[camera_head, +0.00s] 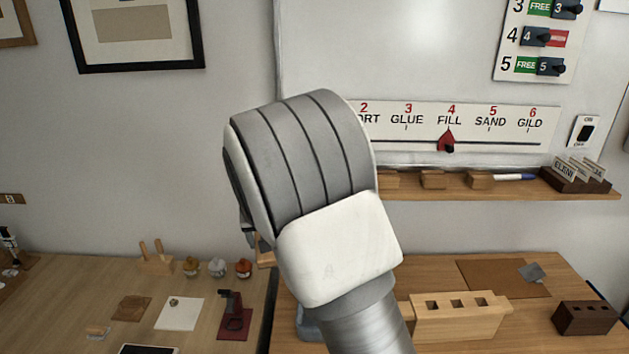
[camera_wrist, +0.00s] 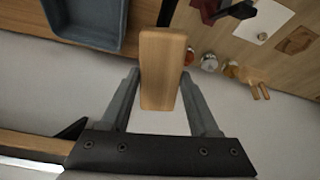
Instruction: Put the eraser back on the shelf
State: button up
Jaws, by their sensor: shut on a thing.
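My gripper (camera_wrist: 160,74) shows in the wrist view, its two grey fingers shut on a light wooden block, which I take for the eraser (camera_wrist: 160,52). The block is held lengthwise between the fingers, above the gap by the wall. In the head view my arm hides the gripper, and only a small wooden bit shows left of my arm. The shelf (camera_head: 520,188) is a narrow wooden ledge under the whiteboard in the head view; my arm hides its left part. A wooden ledge (camera_wrist: 35,146) also shows at lower left in the wrist view, apart from the block.
Below, the right table carries a holed wooden block (camera_head: 456,318) and a dark block (camera_head: 585,318). A blue tray (camera_wrist: 90,20) lies near the gripper. Small jars (camera_head: 217,267) stand left.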

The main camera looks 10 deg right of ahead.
jog(key=s+d+r+m+g+p, duration=0.15)
jog(key=s+d+r, duration=0.35)
jog(key=r, duration=0.5)
jog(key=s+d+r+m+g+p, duration=0.1)
jog(key=s+d+r+g+p, duration=0.25)
jog(key=r, duration=0.65)
jog(key=w+d+t+p, duration=0.1)
jog(key=w+d+p, duration=0.2)
jog(key=w, duration=0.6)
jog(key=w+d+p, duration=0.2)
jog(key=w+p, duration=0.2)
jog(key=w, duration=0.5)
notch_tip(320, 180, down, 7)
jog(key=shift+r+p, duration=0.2)
jog(key=shift+p, duration=0.1)
jog(key=shift+w+d+f, duration=0.1)
jog(key=shift+w+f, duration=0.1)
jog(key=shift+w, duration=0.1)
jog(key=shift+f, duration=0.1)
jog(key=shift+f, duration=0.15)
jog(key=o, duration=1.2)
